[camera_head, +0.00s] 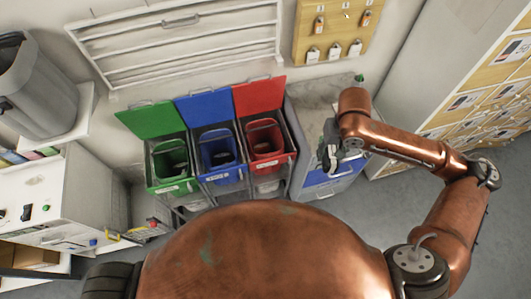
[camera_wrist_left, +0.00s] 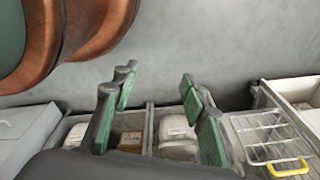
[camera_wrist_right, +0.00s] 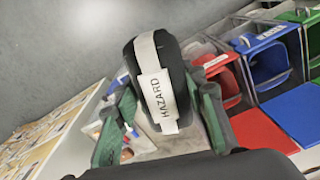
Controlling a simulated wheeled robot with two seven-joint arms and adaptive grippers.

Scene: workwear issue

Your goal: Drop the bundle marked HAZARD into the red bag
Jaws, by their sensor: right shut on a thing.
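The bundle marked HAZARD (camera_wrist_right: 157,85) is a dark roll with a white band and a white label. My right gripper (camera_wrist_right: 160,125) is shut on it, with a green-padded finger on each side. In the head view my right gripper (camera_head: 334,150) hangs over the grey cabinet, to the right of the red bag (camera_head: 266,140). The red bag sits open in a frame with its red lid (camera_head: 259,95) raised behind it; the bag also shows in the right wrist view (camera_wrist_right: 218,72). My left gripper (camera_wrist_left: 158,103) is open and empty; it is not seen in the head view.
The blue bag (camera_head: 217,148) and green bag (camera_head: 170,160) stand left of the red one, lids raised. A grey cabinet (camera_head: 309,103) stands right of the red bag. Below my left gripper are open bins with white items and a wire basket with a yellow handle (camera_wrist_left: 290,168).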

